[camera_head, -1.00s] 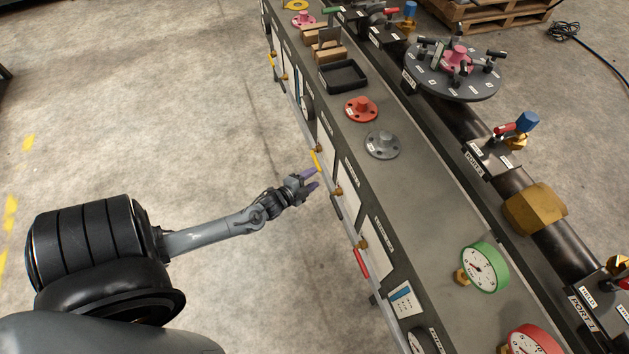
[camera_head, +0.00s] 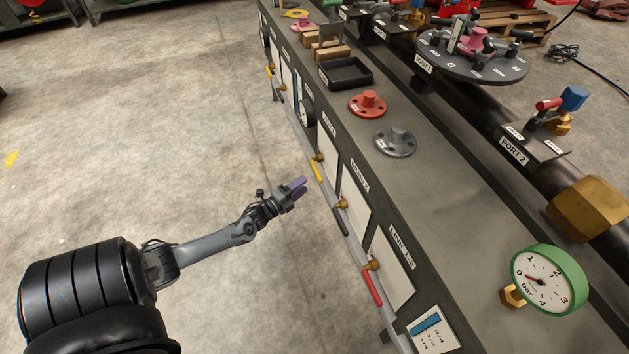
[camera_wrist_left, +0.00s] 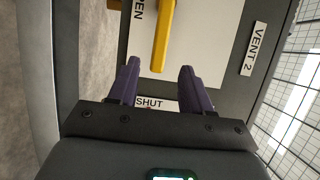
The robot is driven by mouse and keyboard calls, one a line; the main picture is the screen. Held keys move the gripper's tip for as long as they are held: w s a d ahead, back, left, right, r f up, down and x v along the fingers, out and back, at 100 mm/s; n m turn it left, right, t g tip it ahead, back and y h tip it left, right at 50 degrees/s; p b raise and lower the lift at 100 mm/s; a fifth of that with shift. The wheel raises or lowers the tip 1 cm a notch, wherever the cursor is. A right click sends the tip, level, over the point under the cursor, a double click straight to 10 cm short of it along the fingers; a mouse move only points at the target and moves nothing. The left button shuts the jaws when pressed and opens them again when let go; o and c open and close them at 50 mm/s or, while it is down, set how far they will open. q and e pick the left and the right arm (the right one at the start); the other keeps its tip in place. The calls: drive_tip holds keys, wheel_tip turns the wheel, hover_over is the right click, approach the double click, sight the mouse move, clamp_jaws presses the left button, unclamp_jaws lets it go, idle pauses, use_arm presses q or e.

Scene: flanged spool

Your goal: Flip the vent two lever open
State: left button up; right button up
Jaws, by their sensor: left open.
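The vent two lever is a yellow handle (camera_head: 317,171) on a brass valve (camera_head: 318,157) at the panel's side face. In the left wrist view the yellow lever (camera_wrist_left: 163,38) points down toward the SHUT label (camera_wrist_left: 149,103). The OPEN label (camera_wrist_left: 138,11) is partly cut off at the top, and the VENT 2 label (camera_wrist_left: 253,48) is at right. My left gripper (camera_head: 299,187) is open and empty, a little left of and apart from the lever. Its purple fingers (camera_wrist_left: 157,78) frame the lever's lower end in the wrist view. My right gripper is not in view.
A dark lever (camera_head: 341,222) and a red lever (camera_head: 371,287) lie nearer along the same pipe. Another yellow lever (camera_head: 269,72) is farther off. The bench top (camera_head: 440,215) carries flanges, a black tray (camera_head: 345,73) and a green gauge (camera_head: 549,279).

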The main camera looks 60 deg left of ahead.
use_arm(q)
drive_tip(key=w+a+b, duration=0.1)
drive_tip(key=w+b, duration=0.2)
drive_tip(key=w, duration=0.4)
drive_tip(key=shift+a, duration=0.2)
drive_tip(key=shift+c, duration=0.3)
clamp_jaws()
